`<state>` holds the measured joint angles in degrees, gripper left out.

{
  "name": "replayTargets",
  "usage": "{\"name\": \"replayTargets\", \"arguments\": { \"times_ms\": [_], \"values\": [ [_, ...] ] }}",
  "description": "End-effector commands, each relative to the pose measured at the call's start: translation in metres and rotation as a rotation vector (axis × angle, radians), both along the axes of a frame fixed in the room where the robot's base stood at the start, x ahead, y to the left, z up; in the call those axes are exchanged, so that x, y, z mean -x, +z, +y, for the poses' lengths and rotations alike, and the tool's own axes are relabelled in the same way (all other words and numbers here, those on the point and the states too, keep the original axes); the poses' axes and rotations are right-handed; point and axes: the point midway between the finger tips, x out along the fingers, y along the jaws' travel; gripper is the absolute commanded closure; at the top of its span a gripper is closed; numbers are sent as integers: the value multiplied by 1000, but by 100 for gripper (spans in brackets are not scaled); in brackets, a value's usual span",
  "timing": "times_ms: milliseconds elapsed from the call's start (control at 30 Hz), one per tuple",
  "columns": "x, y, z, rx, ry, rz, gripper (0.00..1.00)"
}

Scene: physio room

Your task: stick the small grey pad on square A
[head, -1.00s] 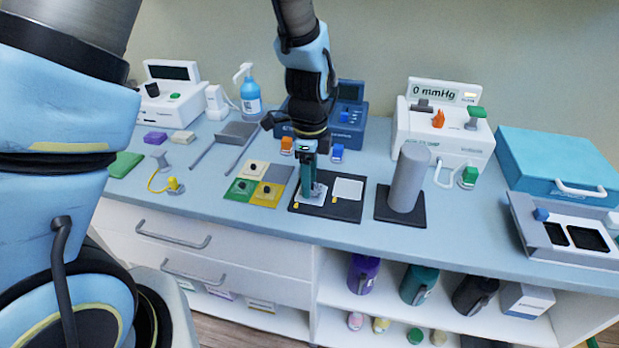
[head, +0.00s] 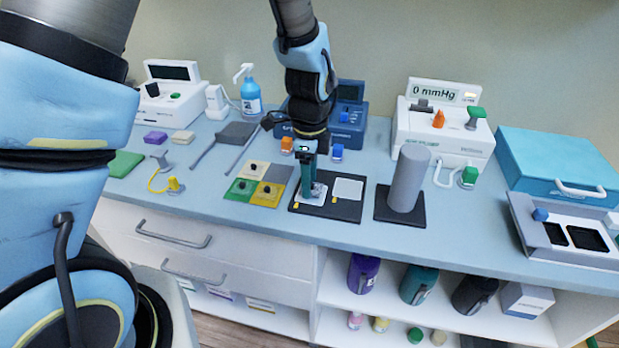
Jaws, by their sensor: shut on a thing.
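A black board (head: 326,214) on the counter carries two white squares side by side, each with a small yellow mark. I cannot read which is square A. My gripper (head: 308,187) points down over the left white square (head: 308,199), low at its surface. Its fingers are shut on a small grey pad (head: 318,190), which is mostly hidden by them. I cannot tell whether the pad touches the square. The right white square (head: 348,189) is bare.
A grey cylinder (head: 409,178) stands on a dark base to the right. A tile set (head: 240,188) with green, yellow and grey squares lies to the left. A blue device (head: 350,120) stands behind my gripper. The counter's front edge is close.

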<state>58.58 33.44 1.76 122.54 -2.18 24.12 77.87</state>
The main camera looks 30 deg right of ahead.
Motion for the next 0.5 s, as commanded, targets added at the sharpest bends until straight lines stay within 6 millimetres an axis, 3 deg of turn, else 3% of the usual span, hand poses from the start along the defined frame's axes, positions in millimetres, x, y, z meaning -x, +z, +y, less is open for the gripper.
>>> {"name": "replayTargets", "arguments": {
  "times_ms": [500],
  "values": [
    [0, -6, 0, 0, 0, 0, 80]
  ]
}}
